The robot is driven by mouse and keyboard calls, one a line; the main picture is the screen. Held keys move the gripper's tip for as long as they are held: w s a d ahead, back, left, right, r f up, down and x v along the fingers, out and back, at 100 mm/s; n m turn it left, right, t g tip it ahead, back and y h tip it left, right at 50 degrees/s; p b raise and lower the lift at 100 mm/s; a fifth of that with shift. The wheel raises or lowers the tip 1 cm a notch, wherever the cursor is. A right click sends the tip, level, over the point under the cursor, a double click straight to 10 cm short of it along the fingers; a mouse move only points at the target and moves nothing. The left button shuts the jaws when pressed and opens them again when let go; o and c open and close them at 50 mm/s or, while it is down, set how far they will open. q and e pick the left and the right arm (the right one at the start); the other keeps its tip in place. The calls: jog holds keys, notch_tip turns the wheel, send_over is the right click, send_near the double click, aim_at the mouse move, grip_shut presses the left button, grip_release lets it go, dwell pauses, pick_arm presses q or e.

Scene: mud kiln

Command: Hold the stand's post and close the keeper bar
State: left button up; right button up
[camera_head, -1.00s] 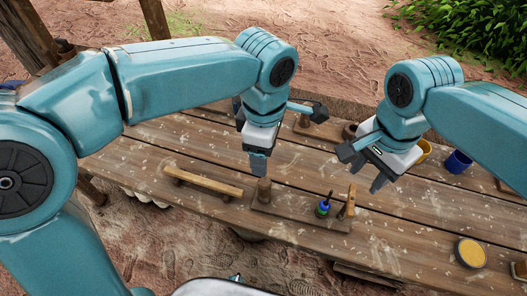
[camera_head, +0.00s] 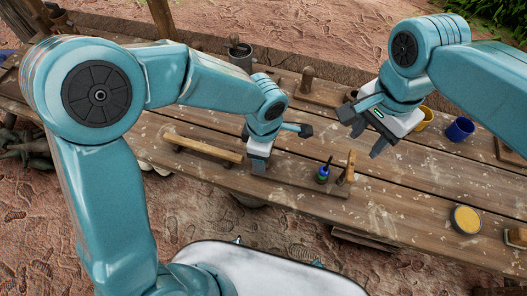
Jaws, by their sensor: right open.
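The stand (camera_head: 300,190) is a low wooden base lying on the table near its front edge. A blue and green item with a thin dark tip (camera_head: 323,173) stands on it. At its right end a light wooden piece, apparently the keeper bar (camera_head: 349,165), points up, slightly tilted. My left gripper (camera_head: 258,166) points down over the stand's left end, where it hides the post; whether its fingers are closed on the post cannot be seen. My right gripper (camera_head: 367,142) is open and empty, above the table behind and right of the upright piece, apart from it.
A wooden bar on short feet (camera_head: 202,147) lies left of the stand. A blue cup (camera_head: 460,129), a yellow cup (camera_head: 424,118) and a round tin with yellow contents (camera_head: 466,219) are on the right. A wooden block with a peg (camera_head: 308,82) and a grey pot (camera_head: 240,54) stand behind.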

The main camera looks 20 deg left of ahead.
pick_arm(q)
jog(key=shift+f, duration=0.1)
grip_shut()
dwell(0.6)
